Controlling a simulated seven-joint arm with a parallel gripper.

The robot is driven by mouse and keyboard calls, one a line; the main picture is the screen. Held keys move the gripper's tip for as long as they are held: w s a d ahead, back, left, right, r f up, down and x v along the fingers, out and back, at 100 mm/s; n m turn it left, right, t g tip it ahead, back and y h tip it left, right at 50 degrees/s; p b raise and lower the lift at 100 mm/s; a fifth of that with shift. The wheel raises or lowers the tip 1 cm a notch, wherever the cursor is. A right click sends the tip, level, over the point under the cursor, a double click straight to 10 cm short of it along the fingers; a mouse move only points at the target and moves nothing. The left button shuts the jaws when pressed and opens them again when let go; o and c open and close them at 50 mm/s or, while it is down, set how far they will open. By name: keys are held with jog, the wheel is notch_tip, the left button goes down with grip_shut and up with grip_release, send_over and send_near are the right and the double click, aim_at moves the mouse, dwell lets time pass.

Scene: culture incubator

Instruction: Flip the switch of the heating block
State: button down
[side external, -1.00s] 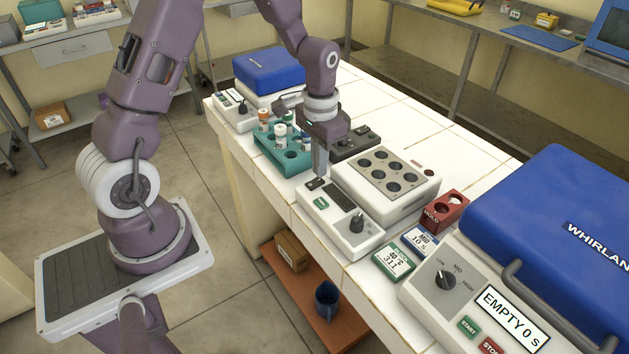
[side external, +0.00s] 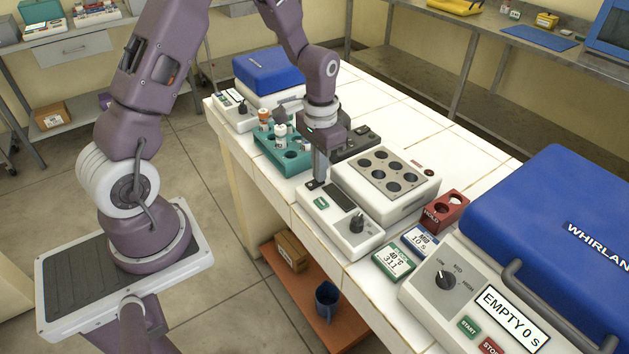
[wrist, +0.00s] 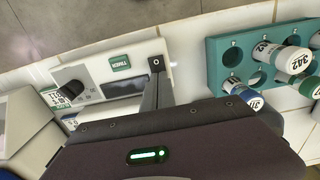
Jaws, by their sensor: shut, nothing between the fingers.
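The heating block (side external: 404,199) is a white unit with a grey plate of several round wells and a lower front panel (side external: 346,234). The panel has a black knob (side external: 357,222), a green label (side external: 320,202) and a small dark switch (side external: 314,185) at its left end. My gripper (side external: 320,178) is shut and empty, pointing down with its tips at or just above the switch. In the wrist view, the fingers (wrist: 157,95) reach the panel end beside a dark spot with a light centre (wrist: 156,63). I cannot tell whether the tips touch the switch or which way it is set.
A teal rack (side external: 268,153) with capped tubes stands just left of my gripper. A red holder (side external: 444,212) and two labelled cards (side external: 394,262) lie right of the block. A blue-lidded centrifuge (side external: 550,225) fills the right front.

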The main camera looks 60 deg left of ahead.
jog(key=shift+f, duration=0.15)
jog(key=shift+r, duration=3.5)
jog(key=s+d+r+t, duration=0.1)
jog(key=s+d+r, duration=0.1)
jog(key=r, duration=0.3)
jog(key=s+d+r+t, duration=0.1)
jog(key=s+d+r, duration=0.1)
jog(key=s+r, duration=0.15)
jog(key=s+d+r+t, duration=0.1)
jog(key=s+d+r, duration=0.1)
jog(key=s, duration=0.5)
jog(key=s+d+r+t, duration=0.2)
jog(key=s+r, duration=0.3)
jog(key=s, duration=0.3)
jog(key=shift+d+r+t, duration=0.25)
jog(key=shift+d+t, duration=0.05)
jog(key=shift+d, duration=0.05)
